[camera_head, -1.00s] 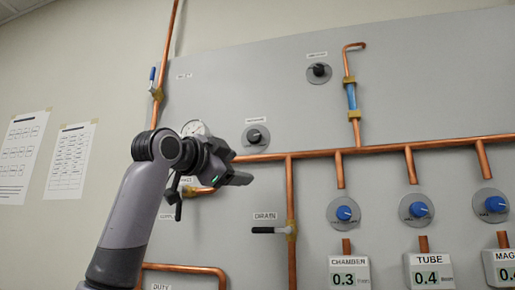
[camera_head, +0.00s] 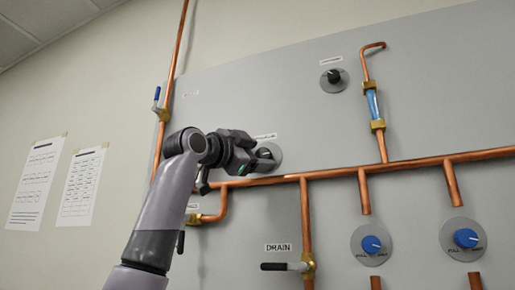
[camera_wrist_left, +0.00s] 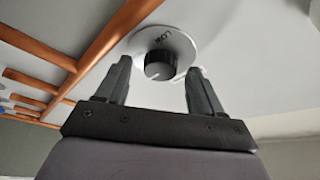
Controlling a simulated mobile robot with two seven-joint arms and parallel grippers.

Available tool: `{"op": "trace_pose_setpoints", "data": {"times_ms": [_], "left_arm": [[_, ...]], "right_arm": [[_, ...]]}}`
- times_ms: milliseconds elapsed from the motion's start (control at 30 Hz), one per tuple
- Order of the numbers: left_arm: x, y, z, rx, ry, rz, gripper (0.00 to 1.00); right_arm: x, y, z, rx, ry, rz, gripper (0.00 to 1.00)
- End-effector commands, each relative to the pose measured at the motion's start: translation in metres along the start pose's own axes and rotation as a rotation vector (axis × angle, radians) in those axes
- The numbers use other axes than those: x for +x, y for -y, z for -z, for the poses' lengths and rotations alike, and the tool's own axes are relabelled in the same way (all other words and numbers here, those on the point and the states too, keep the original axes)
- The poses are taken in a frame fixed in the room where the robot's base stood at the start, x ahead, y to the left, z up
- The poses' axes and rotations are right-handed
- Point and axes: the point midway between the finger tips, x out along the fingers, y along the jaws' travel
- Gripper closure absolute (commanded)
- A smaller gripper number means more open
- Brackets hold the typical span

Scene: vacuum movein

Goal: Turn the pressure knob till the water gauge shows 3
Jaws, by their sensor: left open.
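A dark knob on a grey round plate (camera_head: 268,153) sits on the panel just above the long copper pipe. In the left wrist view the black knob (camera_wrist_left: 160,64) lies between my two finger tips, its plate marked LOW. My left gripper (camera_head: 258,157) is open at this knob; it also shows in the left wrist view (camera_wrist_left: 159,72). A gap seems to remain between knob and fingers, but contact is hard to judge. The knob's small label is too blurred to read. The round gauge is hidden behind my left arm. My right gripper is out of view.
Another dark knob (camera_head: 333,78) sits higher up, left of a blue sight tube (camera_head: 372,103). The copper pipe (camera_head: 340,172) runs close below my gripper. A DRAIN valve (camera_head: 290,266) and blue knobs (camera_head: 371,245) are lower.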

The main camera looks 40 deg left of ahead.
Motion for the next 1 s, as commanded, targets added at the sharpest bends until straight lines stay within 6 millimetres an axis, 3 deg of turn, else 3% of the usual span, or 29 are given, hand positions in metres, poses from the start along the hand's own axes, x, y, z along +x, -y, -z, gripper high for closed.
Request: {"op": "trace_pose_setpoints", "data": {"times_ms": [300, 500, 1000], "left_arm": [[0.0041, -0.0006, -0.0002, 0.0, 0.0, 0.001, 0.33], [0.0039, -0.0006, -0.0001, 0.0, 0.0, 0.001, 0.89], [0.0039, -0.0032, 0.0002, -0.11, -0.001, 0.044, 0.89]], "right_arm": [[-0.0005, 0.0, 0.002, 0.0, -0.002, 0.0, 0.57], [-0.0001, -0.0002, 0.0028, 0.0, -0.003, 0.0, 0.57], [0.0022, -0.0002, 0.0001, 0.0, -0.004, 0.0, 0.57]]}}
